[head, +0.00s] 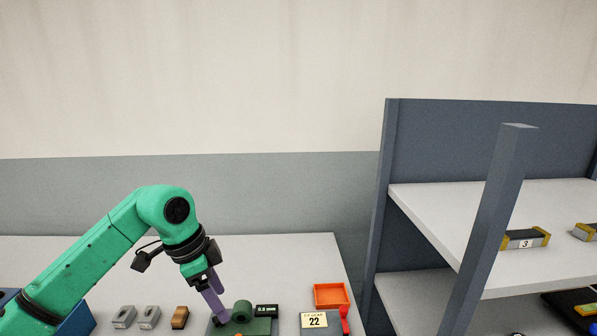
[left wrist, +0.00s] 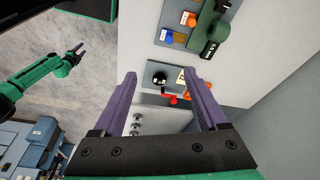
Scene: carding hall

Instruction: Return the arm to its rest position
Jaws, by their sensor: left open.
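My left arm is green and comes in from the left in the head view, bent down over the pale table (head: 275,250). Its gripper (head: 216,300), with purple fingers, points down just beside a green fixture (head: 243,312) with a round top. In the left wrist view the left gripper (left wrist: 160,100) is open, with nothing between its fingers. A green arm with small purple fingers, my right gripper (left wrist: 76,54), shows at the upper left of that view. Its fingers look spread and empty.
Grey blocks (head: 124,317) and a brown block (head: 180,318) stand left of the gripper. A small display (head: 266,310), an orange tray (head: 331,307) and a "22" plate (head: 314,321) lie right. A shelf unit (head: 384,190) rises farther right. Above the table is clear.

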